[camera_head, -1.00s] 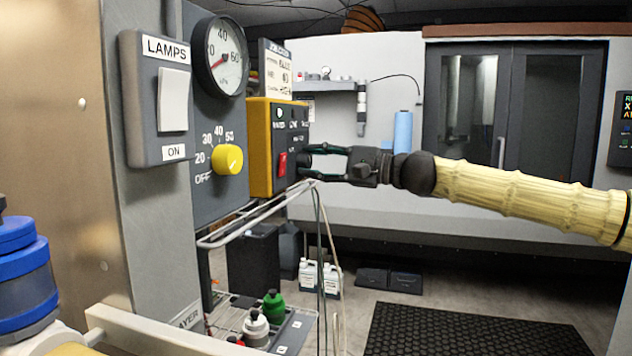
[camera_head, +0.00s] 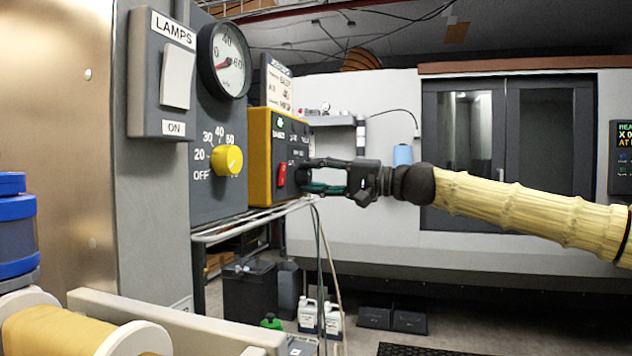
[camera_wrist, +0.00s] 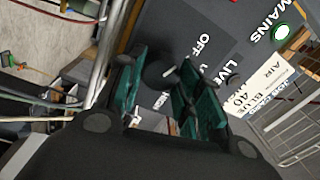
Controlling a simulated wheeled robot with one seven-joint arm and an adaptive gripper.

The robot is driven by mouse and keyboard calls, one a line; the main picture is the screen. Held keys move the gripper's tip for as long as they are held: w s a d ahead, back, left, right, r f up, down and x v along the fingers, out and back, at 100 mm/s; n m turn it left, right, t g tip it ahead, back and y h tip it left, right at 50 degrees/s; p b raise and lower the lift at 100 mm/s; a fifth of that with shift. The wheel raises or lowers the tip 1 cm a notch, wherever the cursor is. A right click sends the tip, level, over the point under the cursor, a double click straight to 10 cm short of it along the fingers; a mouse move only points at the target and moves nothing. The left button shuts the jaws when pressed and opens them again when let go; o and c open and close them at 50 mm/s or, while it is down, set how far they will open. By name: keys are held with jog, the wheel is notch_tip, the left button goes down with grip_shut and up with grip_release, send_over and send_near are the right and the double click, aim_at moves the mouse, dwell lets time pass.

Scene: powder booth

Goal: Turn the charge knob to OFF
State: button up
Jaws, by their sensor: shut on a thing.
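A dark round knob (camera_wrist: 158,74) sits on the grey face of the yellow-sided box, among printed words reading OFF, what looks like LIVE, and HIGH. A short white mark shows at its edge; I cannot tell which word it points to. My gripper (camera_head: 304,180) reaches the box face from the right in the head view and hides the knob there. In the wrist view, the green-padded fingers of my gripper (camera_wrist: 160,88) stand on both sides of the knob, shut on it. The yellow-sided box (camera_head: 261,160) has a red switch (camera_head: 282,174) and a lit green lamp (camera_wrist: 281,32).
A yellow dial (camera_head: 228,160) marked OFF to 50 is on the panel left of the box, below a round gauge (camera_head: 224,60). A LAMPS switch (camera_head: 176,80) is further left.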

jog(key=shift+f, duration=0.1)
jog(key=o, duration=1)
jog(key=shift+o, duration=0.2)
jog(key=v, duration=1.2)
